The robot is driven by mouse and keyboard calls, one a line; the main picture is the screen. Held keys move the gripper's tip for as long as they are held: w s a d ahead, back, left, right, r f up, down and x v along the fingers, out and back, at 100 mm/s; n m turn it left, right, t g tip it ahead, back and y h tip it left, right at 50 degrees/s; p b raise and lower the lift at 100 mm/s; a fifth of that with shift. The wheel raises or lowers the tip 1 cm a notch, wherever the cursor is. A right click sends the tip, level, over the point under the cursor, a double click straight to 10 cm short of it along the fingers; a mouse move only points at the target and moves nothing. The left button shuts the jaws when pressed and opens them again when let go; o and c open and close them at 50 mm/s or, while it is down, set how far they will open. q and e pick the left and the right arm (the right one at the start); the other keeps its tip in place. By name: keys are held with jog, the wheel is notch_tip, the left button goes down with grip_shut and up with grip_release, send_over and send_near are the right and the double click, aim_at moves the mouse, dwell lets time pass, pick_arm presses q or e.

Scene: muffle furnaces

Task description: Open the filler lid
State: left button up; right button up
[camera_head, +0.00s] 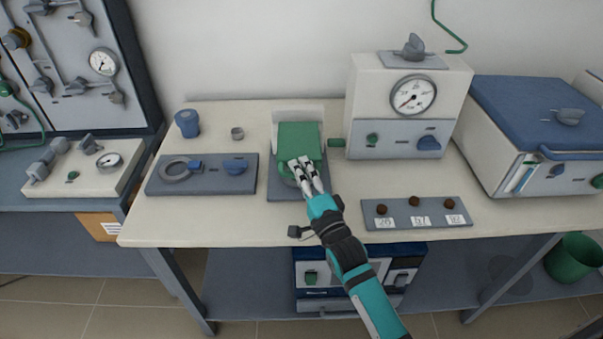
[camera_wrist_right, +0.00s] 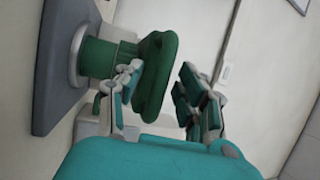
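The green filler lid (camera_head: 300,138) sits on top of a short green neck on a grey base plate (camera_head: 285,188), at the middle of the bench. In the right wrist view the lid (camera_wrist_right: 160,75) looks like a thick slab beside its green neck (camera_wrist_right: 97,57). My right gripper (camera_head: 305,172) is at the lid's near edge. In the right wrist view its fingers (camera_wrist_right: 165,95) are apart, one on each side of the lid's edge, with a visible gap between the lid and the right finger. Whether the other finger touches the lid I cannot tell. My left gripper is not in view.
A grey plate with a ring and blue knob (camera_head: 203,174) lies to the left. A gauge box (camera_head: 400,110) stands behind right, and a labelled plate with brown knobs (camera_head: 418,213) lies to the right. A blue cup (camera_head: 187,123) stands at the back left.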

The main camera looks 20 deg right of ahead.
grip_shut()
dwell(0.3)
